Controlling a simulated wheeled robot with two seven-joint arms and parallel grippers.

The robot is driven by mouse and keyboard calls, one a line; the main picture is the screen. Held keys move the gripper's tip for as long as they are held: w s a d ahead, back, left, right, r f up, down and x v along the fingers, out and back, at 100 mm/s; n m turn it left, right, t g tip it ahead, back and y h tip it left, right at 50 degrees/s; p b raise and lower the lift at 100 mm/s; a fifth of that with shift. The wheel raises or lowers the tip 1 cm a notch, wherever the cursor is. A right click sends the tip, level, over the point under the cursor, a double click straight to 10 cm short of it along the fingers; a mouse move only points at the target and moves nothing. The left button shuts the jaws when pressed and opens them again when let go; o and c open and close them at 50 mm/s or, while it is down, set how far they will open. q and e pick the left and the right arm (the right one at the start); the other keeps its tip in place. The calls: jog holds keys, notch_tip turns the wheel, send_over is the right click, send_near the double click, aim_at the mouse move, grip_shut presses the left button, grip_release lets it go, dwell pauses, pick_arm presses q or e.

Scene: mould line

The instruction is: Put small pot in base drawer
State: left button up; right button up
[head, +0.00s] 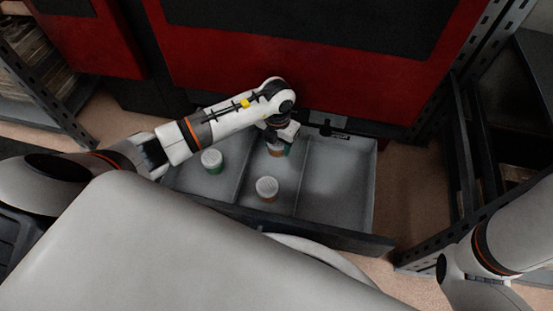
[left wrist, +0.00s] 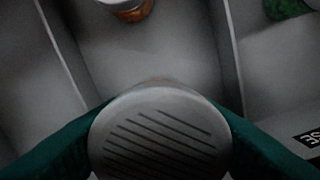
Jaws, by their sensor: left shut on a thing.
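The base drawer (head: 335,185) is pulled open and has three compartments. My left gripper (head: 281,143) is over the far part of its middle compartment, pointing down, shut on a small pot (head: 276,151) with a pale lid and brownish body. In the left wrist view the pot's grooved lid (left wrist: 160,135) sits between the green fingers (left wrist: 160,148). I cannot tell whether the pot touches the drawer floor. An orange-brown pot (head: 267,187) with a white lid stands nearer in the middle compartment. A green pot (head: 212,160) stands in the left compartment. My right gripper is out of view.
The right compartment (head: 337,170) is empty. Low dividers (head: 301,178) separate the compartments. A red and black cabinet front (head: 330,75) rises behind the drawer. Dark metal racks stand at the left (head: 50,85) and right (head: 465,150).

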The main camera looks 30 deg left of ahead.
aim_at(276, 161)
pick_arm(q)
notch_tip(276, 161, down, 6)
jog(key=b, duration=0.4)
jog(key=shift+s, duration=0.1)
jog(key=shift+a+r, duration=0.1)
jog(key=o, duration=1)
jog(key=shift+o, duration=0.2)
